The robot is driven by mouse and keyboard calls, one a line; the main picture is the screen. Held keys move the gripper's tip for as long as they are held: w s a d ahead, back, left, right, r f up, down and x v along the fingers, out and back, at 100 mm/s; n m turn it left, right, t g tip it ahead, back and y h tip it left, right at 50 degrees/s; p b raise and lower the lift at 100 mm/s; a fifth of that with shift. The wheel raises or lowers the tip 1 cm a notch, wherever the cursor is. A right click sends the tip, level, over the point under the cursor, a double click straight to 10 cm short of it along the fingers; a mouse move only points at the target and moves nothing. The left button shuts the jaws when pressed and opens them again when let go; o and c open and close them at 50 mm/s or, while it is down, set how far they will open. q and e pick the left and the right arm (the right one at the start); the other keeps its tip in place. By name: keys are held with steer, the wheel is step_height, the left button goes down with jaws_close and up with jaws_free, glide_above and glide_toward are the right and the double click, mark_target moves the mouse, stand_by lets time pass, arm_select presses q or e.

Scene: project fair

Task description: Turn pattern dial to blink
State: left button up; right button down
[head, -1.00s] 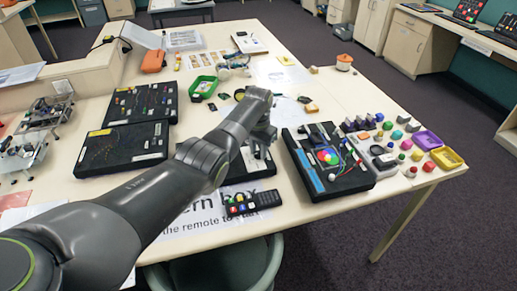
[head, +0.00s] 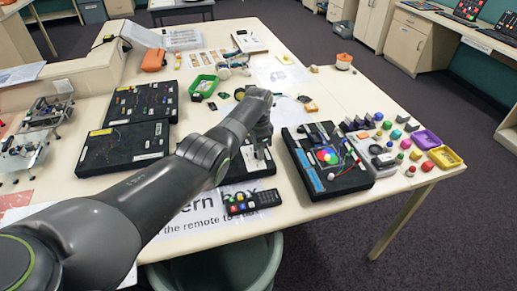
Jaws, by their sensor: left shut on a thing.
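The pattern box is a dark box with a pale panel (head: 247,164) on top. It sits in the middle of the table, on a printed sheet that reads "…ern box". My left arm crosses over it and covers much of it. My left gripper (head: 261,153) points down onto the panel and is shut on the pattern dial. The dial itself is hidden by the fingers, so its setting cannot be read. My right gripper is not in view.
A black remote (head: 252,203) lies in front of the box. Two black boards (head: 122,147) lie to the left.

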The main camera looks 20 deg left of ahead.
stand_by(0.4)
arm_select(q)
steer(key=o, duration=1)
steer(key=shift+w+r, duration=0.1)
steer(key=shift+r, duration=0.4)
step_height(320, 180, up, 16)
steer(key=b, duration=0.1)
steer(key=shift+r+b, duration=0.25)
steer(key=shift+b, duration=0.15)
